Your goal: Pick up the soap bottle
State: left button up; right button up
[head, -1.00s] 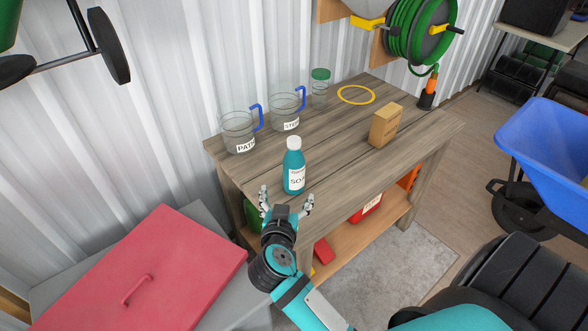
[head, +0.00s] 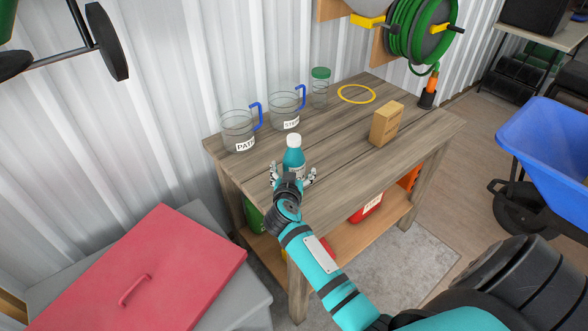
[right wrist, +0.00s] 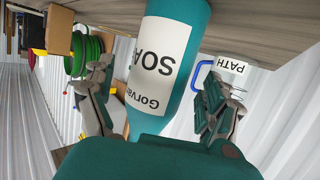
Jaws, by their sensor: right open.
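The soap bottle (head: 293,157) is teal with a white cap and a white label, and stands upright near the table's front left edge. In the right wrist view the bottle (right wrist: 163,62) fills the middle, upside down in the picture. My right gripper (head: 293,175) is open, with its fingers on either side of the bottle in the head view. In the right wrist view the fingers (right wrist: 158,100) are spread left and right, with a gap visible on each side. The gripper hides the bottle's lower part in the head view. My left gripper is not in view.
The wooden table (head: 335,150) holds a glass jug labelled PATH (head: 238,132), a second jug (head: 286,108), a green-lidded jar (head: 320,88), a yellow ring (head: 356,93) and a cardboard box (head: 386,124). A red-lidded chest (head: 150,270) stands at the lower left.

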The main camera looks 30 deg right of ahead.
jog(key=shift+x, duration=1.2)
jog(key=shift+s+a, duration=0.1)
jog(key=c, duration=1.2)
